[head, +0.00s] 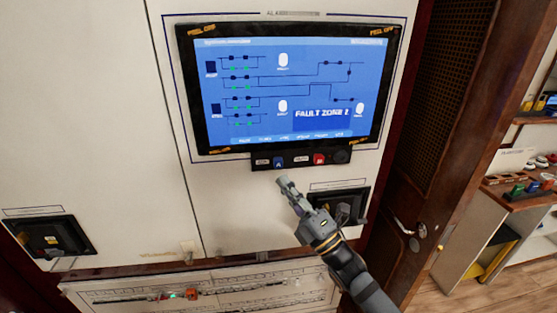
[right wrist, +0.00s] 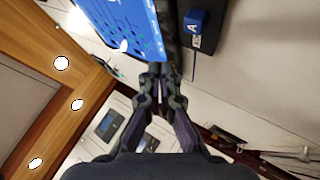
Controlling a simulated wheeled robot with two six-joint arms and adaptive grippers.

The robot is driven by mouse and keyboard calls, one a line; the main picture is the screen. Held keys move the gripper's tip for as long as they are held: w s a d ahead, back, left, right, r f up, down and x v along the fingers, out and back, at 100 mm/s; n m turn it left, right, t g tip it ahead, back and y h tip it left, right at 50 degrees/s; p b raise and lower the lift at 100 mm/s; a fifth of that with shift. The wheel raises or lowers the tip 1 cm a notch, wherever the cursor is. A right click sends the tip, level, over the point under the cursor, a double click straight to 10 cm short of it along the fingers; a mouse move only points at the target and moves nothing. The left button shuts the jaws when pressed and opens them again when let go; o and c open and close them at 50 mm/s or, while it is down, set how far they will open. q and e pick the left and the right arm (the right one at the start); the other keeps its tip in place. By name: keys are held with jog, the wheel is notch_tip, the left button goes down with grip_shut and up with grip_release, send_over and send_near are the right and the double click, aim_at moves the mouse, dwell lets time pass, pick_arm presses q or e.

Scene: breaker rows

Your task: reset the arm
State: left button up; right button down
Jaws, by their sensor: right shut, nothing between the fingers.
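My right gripper (head: 284,183) is shut and empty, in front of the white cabinet just below the control strip of the screen. In the right wrist view its fingers (right wrist: 163,72) are together, with the blue button marked A (right wrist: 193,27) to the right of the tips. The gripper looks apart from the button. In the head view the blue button (head: 279,162) sits on the dark strip (head: 260,163), with a red button (head: 319,159) to its right. My left gripper is not in view.
A screen (head: 290,90) reading "FAULT ZONE" hangs on the white cabinet (head: 100,120). Black latch panels are at the left (head: 50,238) and behind my right wrist (head: 352,200). A breaker row (head: 185,294) lies below. A wooden door (head: 425,130) and shelves stand right.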

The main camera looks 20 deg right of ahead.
dwell(0.6)
